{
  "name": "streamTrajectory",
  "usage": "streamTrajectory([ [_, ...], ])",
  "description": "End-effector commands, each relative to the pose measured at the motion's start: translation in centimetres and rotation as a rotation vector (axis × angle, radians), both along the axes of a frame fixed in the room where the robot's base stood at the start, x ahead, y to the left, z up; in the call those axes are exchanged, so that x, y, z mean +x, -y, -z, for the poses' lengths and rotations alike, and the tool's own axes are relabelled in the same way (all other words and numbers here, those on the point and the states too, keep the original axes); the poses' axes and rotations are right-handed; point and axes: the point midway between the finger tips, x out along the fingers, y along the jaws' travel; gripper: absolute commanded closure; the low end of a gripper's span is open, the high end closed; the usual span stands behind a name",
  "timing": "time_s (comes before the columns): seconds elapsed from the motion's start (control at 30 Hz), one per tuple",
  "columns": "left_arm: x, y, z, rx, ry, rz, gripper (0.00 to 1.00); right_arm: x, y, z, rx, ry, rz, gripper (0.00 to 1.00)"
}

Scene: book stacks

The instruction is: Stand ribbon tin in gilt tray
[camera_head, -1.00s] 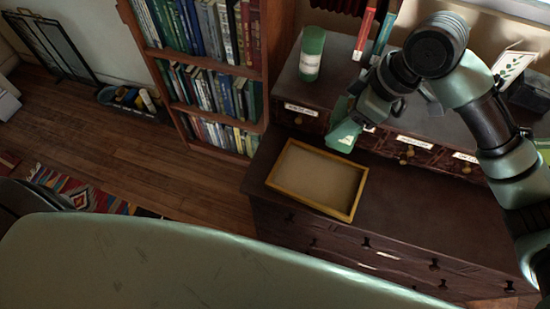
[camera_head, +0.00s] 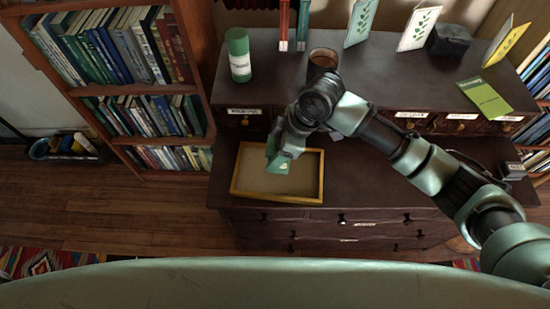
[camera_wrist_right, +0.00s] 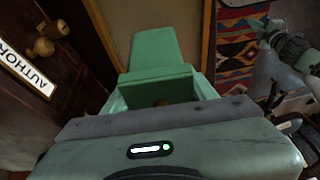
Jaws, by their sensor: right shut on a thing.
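The gilt tray (camera_head: 321,176) is a shallow rectangular box with a yellow-gold rim and pale floor, lying on the dark dresser top. My right gripper (camera_head: 279,160) is over the tray's inside, pointing down, and is shut. How far the tin is above the floor is unclear. At the right of that view is what looks like my left arm, its gripper too small to judge.
On the raised back shelf stand a green cylinder (camera_head: 238,56) with a white label, a dark brown cup (camera_head: 322,64), upright cards (camera_head: 417,29) and a dark box (camera_head: 448,40). A bookcase (camera_head: 130,80) stands left. The dresser top right of the tray is mostly clear.

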Motion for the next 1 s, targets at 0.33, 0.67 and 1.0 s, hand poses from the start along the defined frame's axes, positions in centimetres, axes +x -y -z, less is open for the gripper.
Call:
streamTrajectory([
  [0.33,-0.1,0.0,-0.1,0.000,-0.002,-0.001,1.00,-0.1,0.0,4.2,-0.001,-0.001,0.001,0.85],
  [0.67,-0.1,0.0,0.0,0.001,-0.003,0.000,1.00,0.0,0.0,4.5,0.001,0.000,0.000,0.85],
  [1.0,-0.1,0.1,0.0,0.000,-0.002,0.002,1.00,0.0,0.0,4.6,0.000,0.000,0.000,0.21],
])
